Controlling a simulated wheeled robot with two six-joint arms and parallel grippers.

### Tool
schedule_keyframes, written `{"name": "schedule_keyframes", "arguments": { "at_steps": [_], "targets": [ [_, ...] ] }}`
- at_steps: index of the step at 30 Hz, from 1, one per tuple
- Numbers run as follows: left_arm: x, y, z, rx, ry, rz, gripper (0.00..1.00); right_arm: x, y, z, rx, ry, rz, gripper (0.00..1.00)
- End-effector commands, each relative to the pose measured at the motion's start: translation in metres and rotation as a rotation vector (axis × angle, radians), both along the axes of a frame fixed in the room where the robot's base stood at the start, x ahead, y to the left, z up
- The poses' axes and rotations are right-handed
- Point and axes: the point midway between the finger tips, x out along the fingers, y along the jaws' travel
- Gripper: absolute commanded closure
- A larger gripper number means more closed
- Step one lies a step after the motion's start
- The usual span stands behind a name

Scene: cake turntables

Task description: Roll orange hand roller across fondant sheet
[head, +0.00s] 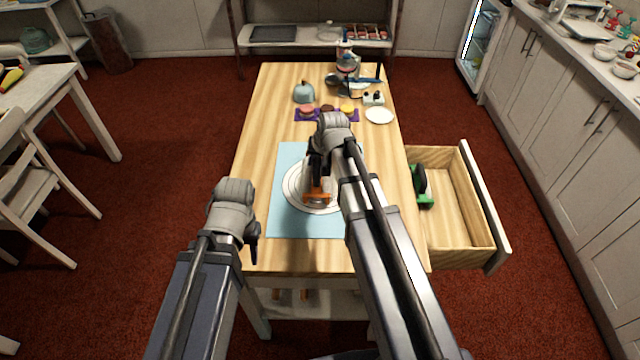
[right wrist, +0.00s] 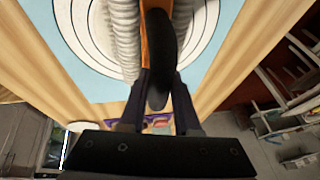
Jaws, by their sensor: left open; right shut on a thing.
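The orange hand roller (head: 318,198) is over the white round sheet with dark rings (head: 294,190), which I take for the fondant. In the right wrist view its black handle (right wrist: 162,60) is between the fingers of my right gripper (right wrist: 160,98), beside an orange part and pale ribbed shapes. My right gripper (head: 317,168) is shut on the roller; my own arm hides part of the sheet. I cannot tell whether the roller touches the sheet. My left gripper (head: 252,248) is open and empty near the table's left front edge.
The sheet lies on a light blue mat (head: 285,222) on the wooden table (head: 262,120). Behind are small cakes on a purple tray (head: 299,117), a teal pot (head: 304,92) and a white plate (head: 379,116). An open drawer (head: 465,215) at right holds a green-black tool (head: 421,188).

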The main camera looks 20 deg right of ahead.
Motion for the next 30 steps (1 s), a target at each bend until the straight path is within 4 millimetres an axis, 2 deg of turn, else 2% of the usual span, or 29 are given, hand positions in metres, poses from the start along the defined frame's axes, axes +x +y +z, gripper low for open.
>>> {"name": "schedule_keyframes", "arguments": {
  "at_steps": [13, 30],
  "targets": [
    [0.0, 0.0, 0.003, 0.0, 0.0, 0.0, 0.55, 0.001, 0.003, 0.003, 0.001, 0.001, -0.001, 1.0],
    [0.0, 0.0, 0.035, 0.0, 0.0, 0.0, 0.55, 0.001, 0.003, 0.035, 0.0, -0.002, -0.001, 1.0]
  ]
}}
